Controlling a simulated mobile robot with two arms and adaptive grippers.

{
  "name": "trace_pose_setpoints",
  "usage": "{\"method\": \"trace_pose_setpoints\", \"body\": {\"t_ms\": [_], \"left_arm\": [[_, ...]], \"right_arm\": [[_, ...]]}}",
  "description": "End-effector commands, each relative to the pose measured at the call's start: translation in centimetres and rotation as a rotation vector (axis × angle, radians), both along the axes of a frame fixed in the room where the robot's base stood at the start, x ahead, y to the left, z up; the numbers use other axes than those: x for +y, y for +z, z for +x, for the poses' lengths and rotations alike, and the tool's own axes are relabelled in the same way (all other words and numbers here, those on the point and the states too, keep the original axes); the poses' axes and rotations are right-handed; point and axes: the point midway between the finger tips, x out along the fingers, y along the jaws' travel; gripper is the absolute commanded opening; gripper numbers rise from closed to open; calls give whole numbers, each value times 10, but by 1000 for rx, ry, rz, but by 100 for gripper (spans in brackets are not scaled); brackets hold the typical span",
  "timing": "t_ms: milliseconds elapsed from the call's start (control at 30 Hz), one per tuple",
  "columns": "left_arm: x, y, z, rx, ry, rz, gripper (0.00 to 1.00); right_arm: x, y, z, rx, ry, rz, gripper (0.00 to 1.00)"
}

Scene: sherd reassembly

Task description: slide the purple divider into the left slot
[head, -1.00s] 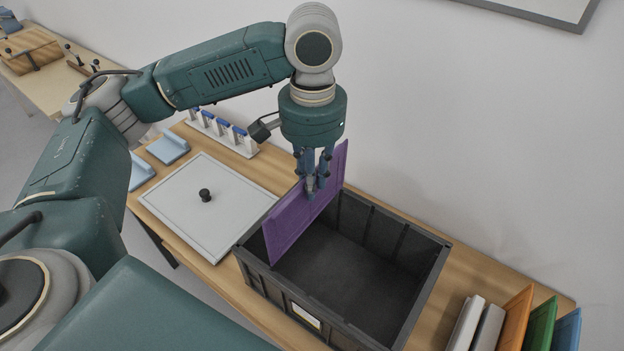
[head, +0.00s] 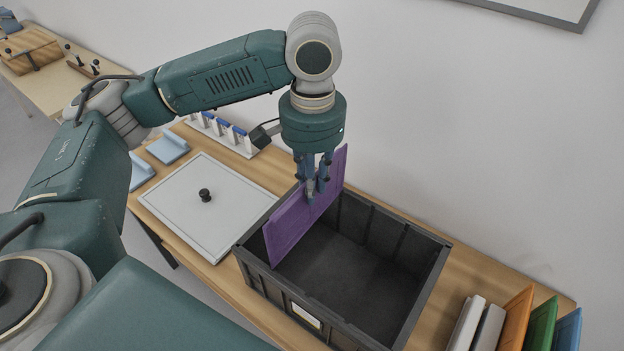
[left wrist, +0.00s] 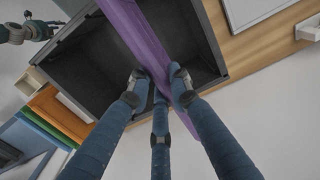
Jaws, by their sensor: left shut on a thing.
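The purple divider (head: 300,217) stands upright in the left part of the black crate (head: 427,290), its upper part above the rim. My left gripper (head: 314,192) is shut on the divider's top edge, pointing down. In the left wrist view the fingers (left wrist: 155,88) close around the purple divider (left wrist: 190,100), with the crate (left wrist: 92,58) below. Whether the divider's side edges sit in the slot cannot be told; its lower edge is hidden inside the crate. My right gripper does not show.
A white lid (head: 175,205) with a black knob lies left of the crate. Orange (head: 515,318), green (head: 541,325) and blue (head: 567,330) panels and pale blocks stand at the right. A rack (head: 222,133) stands behind the lid, near the wall.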

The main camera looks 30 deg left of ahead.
Motion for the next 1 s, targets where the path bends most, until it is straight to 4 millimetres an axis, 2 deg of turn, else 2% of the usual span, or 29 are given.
{"method": "trace_pose_setpoints", "body": {"t_ms": [300, 1000], "left_arm": [[0, -12, 0, -1, 0, 0, 0], [0, -16, 0, 0, 0, 0, 0]], "right_arm": [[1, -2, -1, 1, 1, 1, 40], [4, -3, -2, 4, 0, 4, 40]]}}
